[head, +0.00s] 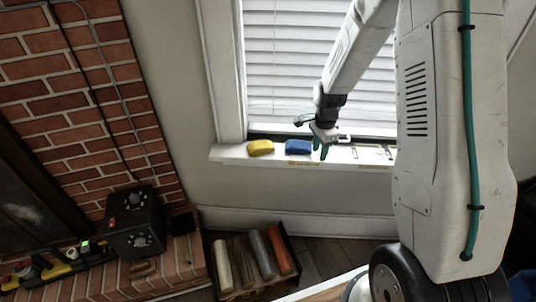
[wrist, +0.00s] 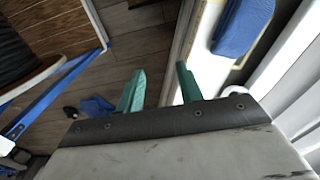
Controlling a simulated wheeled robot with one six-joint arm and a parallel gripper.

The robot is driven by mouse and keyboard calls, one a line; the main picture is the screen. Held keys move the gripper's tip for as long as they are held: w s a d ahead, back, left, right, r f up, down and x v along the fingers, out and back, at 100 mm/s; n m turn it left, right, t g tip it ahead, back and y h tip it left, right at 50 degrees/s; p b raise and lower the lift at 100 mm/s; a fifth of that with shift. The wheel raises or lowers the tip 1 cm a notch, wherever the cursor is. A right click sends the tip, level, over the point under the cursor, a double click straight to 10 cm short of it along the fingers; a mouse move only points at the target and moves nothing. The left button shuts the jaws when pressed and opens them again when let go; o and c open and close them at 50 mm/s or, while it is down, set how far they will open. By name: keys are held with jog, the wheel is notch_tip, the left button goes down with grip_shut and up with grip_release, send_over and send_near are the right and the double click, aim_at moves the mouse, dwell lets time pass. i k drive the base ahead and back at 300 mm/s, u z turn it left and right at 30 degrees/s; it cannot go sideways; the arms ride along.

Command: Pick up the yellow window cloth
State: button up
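The yellow window cloth (head: 260,147) is a small folded block lying on the white window sill, near its left end. It does not show in the wrist view. A blue cloth (head: 298,146) lies just to its right on the sill, and it also shows at the upper right of the wrist view (wrist: 243,25). My gripper (head: 321,150) points down at the sill's front edge, just right of the blue cloth. In the wrist view its teal fingers (wrist: 160,84) stand apart with nothing between them.
The window with its blinds (head: 290,65) rises behind the sill (head: 228,155). Below stands a dark crate (head: 288,240) with several cylinders. A black box (head: 135,222) sits on the brick hearth at left. The floor under the sill is partly clear.

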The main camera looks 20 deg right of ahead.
aim_at(256, 149)
jog(key=k, duration=1.1)
jog(key=u, duration=0.55)
jog(key=i, duration=1.75)
jog(key=z, duration=0.55)
